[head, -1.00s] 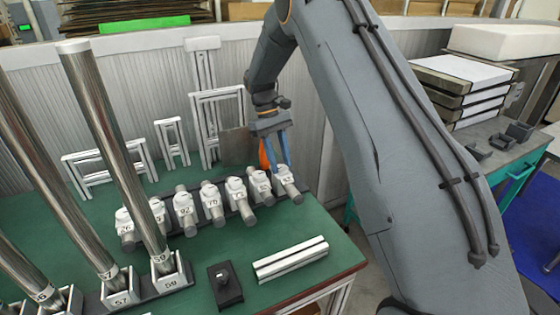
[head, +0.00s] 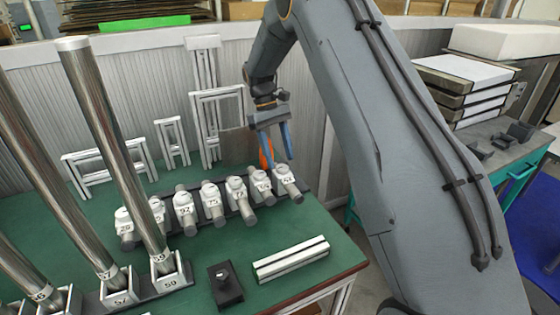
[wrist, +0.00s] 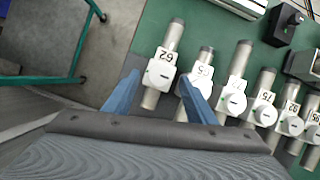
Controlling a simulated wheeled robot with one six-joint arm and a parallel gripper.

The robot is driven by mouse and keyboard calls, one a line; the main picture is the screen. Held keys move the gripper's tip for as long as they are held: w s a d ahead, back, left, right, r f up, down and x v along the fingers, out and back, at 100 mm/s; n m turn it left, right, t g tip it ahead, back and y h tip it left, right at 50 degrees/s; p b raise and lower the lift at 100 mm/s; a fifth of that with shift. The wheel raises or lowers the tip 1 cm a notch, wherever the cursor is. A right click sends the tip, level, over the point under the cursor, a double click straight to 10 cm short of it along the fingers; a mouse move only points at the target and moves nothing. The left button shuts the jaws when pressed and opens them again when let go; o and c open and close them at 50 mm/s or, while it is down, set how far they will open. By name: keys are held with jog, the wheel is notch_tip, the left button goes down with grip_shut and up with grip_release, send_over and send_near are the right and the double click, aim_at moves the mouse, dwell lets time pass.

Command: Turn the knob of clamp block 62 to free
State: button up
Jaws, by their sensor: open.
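Clamp block 62 (wrist: 160,74) is a white block on a grey metal tube, with its number printed on the face and a short dark mark on its round knob. It stands at the right end of the row in the head view (head: 285,174). My gripper (wrist: 160,84) is open and empty. In the wrist view its two blue fingers lie on either side of block 62; the right finger partly covers the neighbouring block (wrist: 203,71). In the head view my gripper (head: 281,162) hangs just above block 62, seemingly apart from it.
Several similar numbered clamp blocks stand close beside it in a row on a dark rail. A black block with a knob (head: 225,285) and a white profile (head: 290,259) lie in front on the green table. Tall metal tubes stand at the left. An orange thing (head: 266,152) shows behind the fingers.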

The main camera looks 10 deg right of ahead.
jog(key=b+v, duration=0.1)
jog(key=v, duration=0.5)
jog(key=shift+f, duration=0.1)
jog(key=s+d+f+m+t+y, duration=0.1)
jog(key=s+m+t, duration=0.1)
jog(key=s, duration=1.4)
jog(key=s+d+f+m+t, duration=0.2)
jog(key=s+m, duration=0.1)
jog(key=s, duration=1.3)
jog(key=shift+f+y, duration=0.35)
jog(key=shift+y, duration=0.05)
